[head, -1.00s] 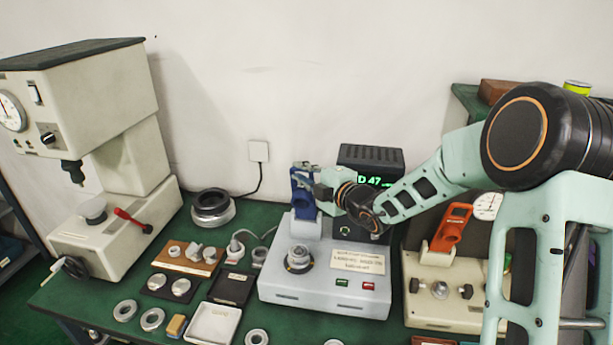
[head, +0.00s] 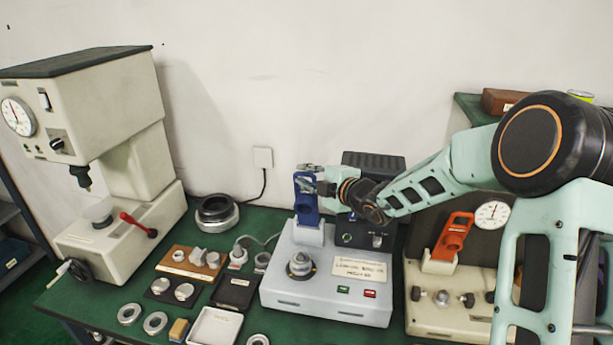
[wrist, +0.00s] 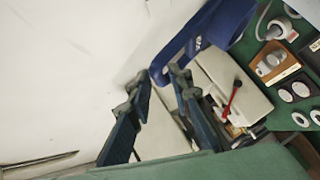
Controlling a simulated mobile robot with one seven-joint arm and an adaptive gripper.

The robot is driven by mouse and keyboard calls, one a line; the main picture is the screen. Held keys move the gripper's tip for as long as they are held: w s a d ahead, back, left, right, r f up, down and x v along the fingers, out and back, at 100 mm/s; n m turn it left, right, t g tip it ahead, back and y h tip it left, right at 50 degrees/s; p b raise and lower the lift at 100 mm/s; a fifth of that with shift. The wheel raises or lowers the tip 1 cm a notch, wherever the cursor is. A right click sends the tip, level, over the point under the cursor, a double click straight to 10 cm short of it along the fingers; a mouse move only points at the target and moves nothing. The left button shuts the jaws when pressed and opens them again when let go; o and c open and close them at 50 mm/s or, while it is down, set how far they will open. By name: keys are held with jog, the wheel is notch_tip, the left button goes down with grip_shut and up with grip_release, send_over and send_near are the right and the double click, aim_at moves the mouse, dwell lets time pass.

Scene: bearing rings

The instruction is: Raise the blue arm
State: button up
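The blue arm (head: 306,205) stands upright at the back of the grey gauge unit (head: 285,284), above a ring seated on its post (head: 300,263). My gripper (head: 312,180) is at the upper end of the blue arm, reaching in from the right. In the wrist view, my gripper (wrist: 158,78) has its two fingers apart. The blue arm (wrist: 222,22) crosses the upper part of that view, and its near end lies by the gap between the fingertips. I cannot tell whether a finger touches it.
A cream press (head: 120,215) with a red lever stands at left. A cream gauge unit with an orange arm (head: 454,236) stands at right. Loose rings, a white tray (head: 213,328) and small blocks lie front left.

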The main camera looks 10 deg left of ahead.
jog(key=shift+o, duration=0.9)
jog(key=shift+w+a+r, duration=0.25)
jog(key=shift+w+r, duration=0.05)
jog(key=shift+r, duration=0.15)
jog(key=shift+w+a+f, duration=0.2)
jog(key=shift+w+f, duration=0.05)
jog(key=shift+w, duration=0.1)
jog(key=shift+s+d+r, duration=0.2)
jog(key=shift+s+d, duration=0.1)
jog(key=shift+d, duration=0.3)
jog(key=v, duration=1)
jog(key=shift+s+f, duration=0.25)
jog(key=shift+s, duration=0.4)
